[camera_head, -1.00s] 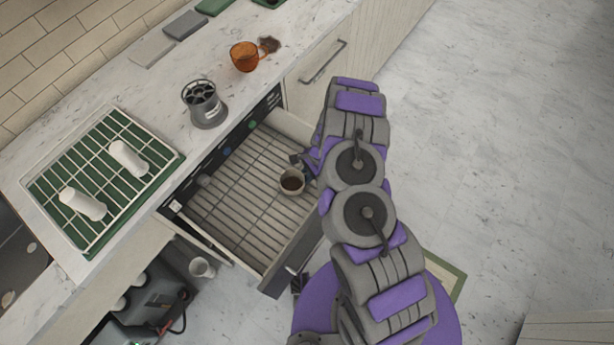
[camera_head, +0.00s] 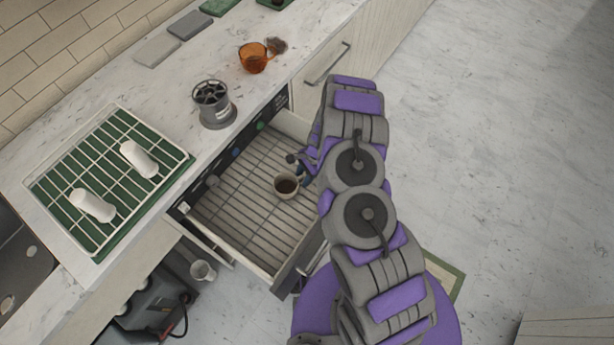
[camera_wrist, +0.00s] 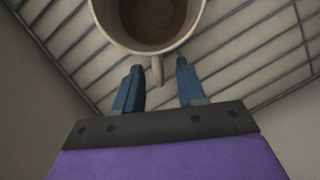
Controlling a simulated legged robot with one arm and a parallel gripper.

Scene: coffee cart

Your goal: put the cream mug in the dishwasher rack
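The cream mug (camera_head: 286,189) is upright, with a dark brown inside, over the slatted rack (camera_head: 235,205) of the pulled-out dishwasher drawer. In the wrist view the mug (camera_wrist: 150,45) is at the top, its handle (camera_wrist: 157,72) pointing toward my gripper (camera_wrist: 158,80). The two blue fingers are apart, one on each side of the handle, with visible gaps. In the head view my gripper (camera_head: 299,167) is at the mug's upper right, partly hidden by my arm. I cannot tell whether the mug rests on the slats.
An orange cup (camera_head: 252,58) and a grey round holder (camera_head: 213,105) stand on the counter (camera_head: 165,85). Two white cups lie on the green-based drying rack (camera_head: 120,190). Another cup (camera_head: 203,271) is below, left of the drawer. Most of the drawer's rack is free.

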